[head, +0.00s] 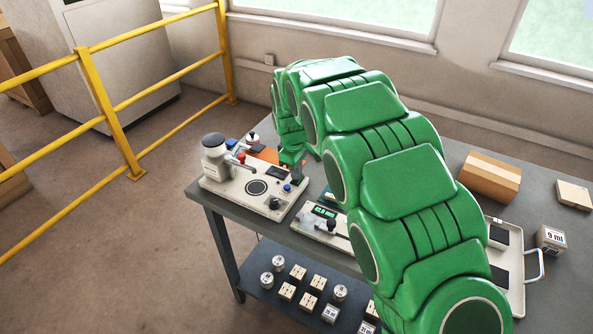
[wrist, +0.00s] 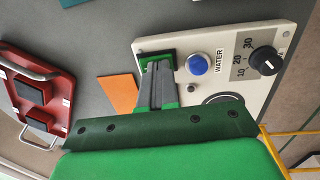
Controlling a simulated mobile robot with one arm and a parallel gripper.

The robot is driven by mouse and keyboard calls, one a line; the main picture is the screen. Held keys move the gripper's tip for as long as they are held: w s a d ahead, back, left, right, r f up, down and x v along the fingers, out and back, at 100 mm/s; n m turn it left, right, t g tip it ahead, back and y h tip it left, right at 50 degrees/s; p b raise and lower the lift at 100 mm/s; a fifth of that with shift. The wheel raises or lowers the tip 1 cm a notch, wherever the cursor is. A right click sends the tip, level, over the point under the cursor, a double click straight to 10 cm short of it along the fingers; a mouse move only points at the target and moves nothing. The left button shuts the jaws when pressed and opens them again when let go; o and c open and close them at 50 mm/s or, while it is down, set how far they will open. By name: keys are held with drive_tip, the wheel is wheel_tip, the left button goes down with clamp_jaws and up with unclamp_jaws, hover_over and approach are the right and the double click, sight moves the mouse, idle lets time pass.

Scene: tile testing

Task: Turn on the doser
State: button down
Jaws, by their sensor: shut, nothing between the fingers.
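The doser (head: 232,184) is a pale machine on the table's left end, with a dark-lidded container (head: 214,150) on it. In the wrist view its panel (wrist: 222,50) shows a blue button (wrist: 197,64) marked WATER and a black dial (wrist: 263,60) with a 10-20-30 scale. A dark rectangular part with green edges (wrist: 148,54) lies near the panel's corner, partly hidden by my fingers. My gripper (wrist: 158,68) is shut and empty, its tips over that part. I cannot tell whether they touch.
A scale-like device (head: 312,225) stands right of the doser. A red tray (wrist: 45,95) and an orange sheet (wrist: 117,93) lie nearby. A cardboard box (head: 489,178) is at the back right. A lower shelf (head: 258,293) holds small blocks and weights. My arm hides the table's middle.

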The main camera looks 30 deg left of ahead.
drive_tip(key=shift+r, duration=0.1)
wheel_tip(320, 180, up, 14)
drive_tip(key=s, duration=0.2)
drive_tip(key=shift+f, duration=0.2)
drive_tip(key=shift+w, duration=0.1)
idle(0.4)
drive_tip(key=shift+w, duration=0.7)
drive_tip(key=f, duration=0.4)
drive_tip(key=w+f, duration=0.1)
drive_tip(key=f, duration=0.4)
drive_tip(key=w+f, duration=0.1)
drive_tip(key=f, duration=0.3)
drive_tip(key=shift+f, duration=0.4)
